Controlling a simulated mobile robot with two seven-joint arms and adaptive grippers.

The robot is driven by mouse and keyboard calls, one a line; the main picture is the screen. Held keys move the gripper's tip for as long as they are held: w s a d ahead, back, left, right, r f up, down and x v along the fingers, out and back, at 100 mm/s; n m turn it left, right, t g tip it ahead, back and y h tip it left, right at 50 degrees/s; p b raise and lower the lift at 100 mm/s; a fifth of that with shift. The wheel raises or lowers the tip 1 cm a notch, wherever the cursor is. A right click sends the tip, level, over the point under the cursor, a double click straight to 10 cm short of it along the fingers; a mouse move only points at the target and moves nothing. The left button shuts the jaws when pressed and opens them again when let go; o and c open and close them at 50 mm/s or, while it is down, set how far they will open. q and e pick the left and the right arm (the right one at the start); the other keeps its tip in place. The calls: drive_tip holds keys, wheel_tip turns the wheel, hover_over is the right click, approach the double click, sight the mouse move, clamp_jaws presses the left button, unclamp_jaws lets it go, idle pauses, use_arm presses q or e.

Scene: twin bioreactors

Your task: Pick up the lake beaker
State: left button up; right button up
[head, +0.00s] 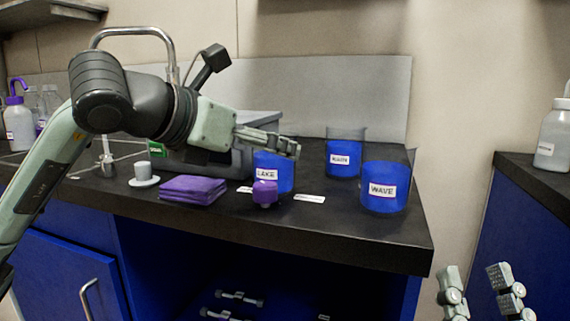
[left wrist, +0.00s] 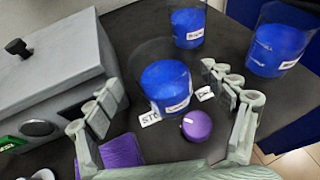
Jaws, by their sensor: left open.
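The lake beaker (head: 284,177), clear with blue liquid and a LAKE label, stands upright on the dark counter, its upper part partly hidden by my left gripper. In the left wrist view the beaker (left wrist: 163,80) appears between the spread fingers, with no visible contact. My left gripper (head: 290,147) is open and empty, at the beaker's upper part in the head view. My right gripper (head: 481,292) is open and empty at the bottom right, low in front of the counter.
The rain beaker (head: 343,160) and wave beaker (head: 385,189) stand to the right. A purple-topped object (head: 265,190) is close in front of the lake beaker. Folded purple cloths (head: 192,189) lie left, before a grey device (left wrist: 55,70). White label cards (head: 309,198) lie nearby.

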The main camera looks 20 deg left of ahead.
use_arm(q)
drive_tip(key=x, duration=0.6)
drive_tip(key=shift+w+d+f, duration=0.1)
drive_tip(key=shift+d+f, duration=0.2)
drive_tip(key=shift+f, duration=0.05)
drive_tip(key=c, duration=1.3)
drive_tip(key=shift+a+r, duration=0.1)
drive_tip(key=shift+r, duration=0.1)
drive_tip(key=shift+c, duration=0.3)
